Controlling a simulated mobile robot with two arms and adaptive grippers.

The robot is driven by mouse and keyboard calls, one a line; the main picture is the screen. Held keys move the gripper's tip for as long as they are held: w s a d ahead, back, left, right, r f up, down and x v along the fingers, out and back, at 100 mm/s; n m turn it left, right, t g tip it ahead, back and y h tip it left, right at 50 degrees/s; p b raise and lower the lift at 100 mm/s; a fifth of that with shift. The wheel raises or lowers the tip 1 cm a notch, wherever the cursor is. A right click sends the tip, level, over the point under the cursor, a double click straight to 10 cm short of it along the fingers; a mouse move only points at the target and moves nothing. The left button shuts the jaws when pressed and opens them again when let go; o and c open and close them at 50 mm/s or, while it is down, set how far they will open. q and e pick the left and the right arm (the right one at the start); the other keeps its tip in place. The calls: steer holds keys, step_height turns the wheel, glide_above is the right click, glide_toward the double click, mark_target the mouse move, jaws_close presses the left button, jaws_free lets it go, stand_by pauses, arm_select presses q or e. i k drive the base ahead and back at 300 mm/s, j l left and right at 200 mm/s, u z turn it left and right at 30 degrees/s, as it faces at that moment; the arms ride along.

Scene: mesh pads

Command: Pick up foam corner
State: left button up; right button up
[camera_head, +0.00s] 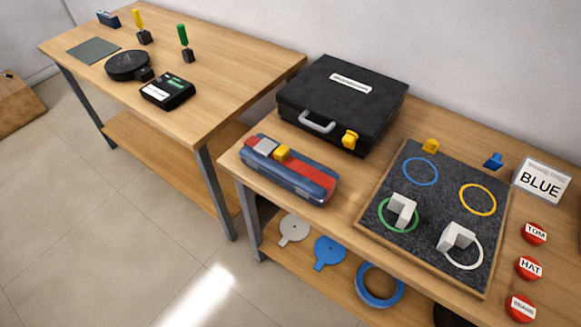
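Two pale grey, corner-shaped blocks that look like foam corners stand on the dark grey mesh pad (421,172) at the right. One foam corner (402,210) stands at the green ring (383,222) and covers part of it. The other foam corner (456,238) stands at the white ring (467,268), over its upper left part. The pad also bears an empty blue ring (421,171) and an empty yellow ring (478,199). Neither of my grippers is in view.
A black case (340,100) and a blue-red box (290,170) stand left of the pad. A BLUE sign (541,182) and red buttons (528,268) line its right. Small yellow (430,146) and blue (493,160) pieces sit behind. Another table (200,65) stands left; the floor in front is clear.

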mark_target(401, 205)
steer(key=z, duration=0.4)
steer(key=i+l+z, duration=0.1)
steer(key=z, duration=0.7)
steer(key=i+l, duration=0.05)
